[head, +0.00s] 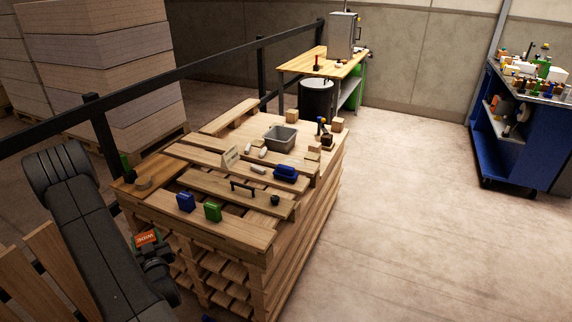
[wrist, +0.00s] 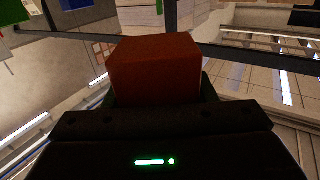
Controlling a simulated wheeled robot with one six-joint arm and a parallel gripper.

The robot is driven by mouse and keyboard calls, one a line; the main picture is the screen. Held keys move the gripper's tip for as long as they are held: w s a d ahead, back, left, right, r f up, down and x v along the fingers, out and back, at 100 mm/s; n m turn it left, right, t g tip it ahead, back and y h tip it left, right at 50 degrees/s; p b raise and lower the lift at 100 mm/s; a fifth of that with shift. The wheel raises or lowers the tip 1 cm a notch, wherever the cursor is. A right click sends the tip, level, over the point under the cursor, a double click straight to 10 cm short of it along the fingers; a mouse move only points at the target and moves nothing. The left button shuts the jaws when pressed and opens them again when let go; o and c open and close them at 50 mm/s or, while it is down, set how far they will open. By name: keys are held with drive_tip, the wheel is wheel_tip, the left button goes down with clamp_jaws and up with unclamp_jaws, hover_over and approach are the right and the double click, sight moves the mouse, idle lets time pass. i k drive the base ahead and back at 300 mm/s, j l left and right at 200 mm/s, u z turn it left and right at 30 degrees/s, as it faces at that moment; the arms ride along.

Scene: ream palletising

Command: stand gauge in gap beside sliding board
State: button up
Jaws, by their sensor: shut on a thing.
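An orange-red block with a pale-lettered label (head: 146,238), which I take for the gauge, is in my gripper (head: 152,250), left of the pallet stack. It also fills the middle of the wrist view (wrist: 155,65), between the jaws, which are mostly hidden behind it. The board with a black handle (head: 222,184), which looks like the sliding board, lies across the top pallet. Gaps run along its sides; their widths are hard to tell. A blue block (head: 185,202) and a green block (head: 212,211) stand upright near its front edge. My gripper is apart from the pallet top.
On the pallet stack (head: 262,235) are a grey bin (head: 281,138), a small sign (head: 230,157), a blue object (head: 286,173), a black knob (head: 275,200) and white pieces. A black rail (head: 190,72) runs behind. The floor at right is clear before a blue cart (head: 510,150).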

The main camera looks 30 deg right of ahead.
sight(259, 219)
drive_tip(key=l+u, duration=0.1)
drive_tip(key=l, duration=0.4)
drive_tip(key=k+l+u, duration=0.15)
drive_tip(key=l, duration=0.35)
drive_tip(key=l+u, duration=0.1)
drive_tip(key=l, duration=0.35)
drive_tip(key=k+l+u, duration=0.15)
drive_tip(key=l, duration=0.35)
drive_tip(key=l+u, duration=0.1)
drive_tip(key=l, duration=0.35)
drive_tip(key=l+u, duration=0.15)
drive_tip(key=l, duration=0.85)
drive_tip(key=l+u, duration=0.15)
drive_tip(key=l, duration=0.9)
drive_tip(key=l+u, duration=0.15)
drive_tip(key=l, duration=0.85)
drive_tip(key=k, duration=0.05)
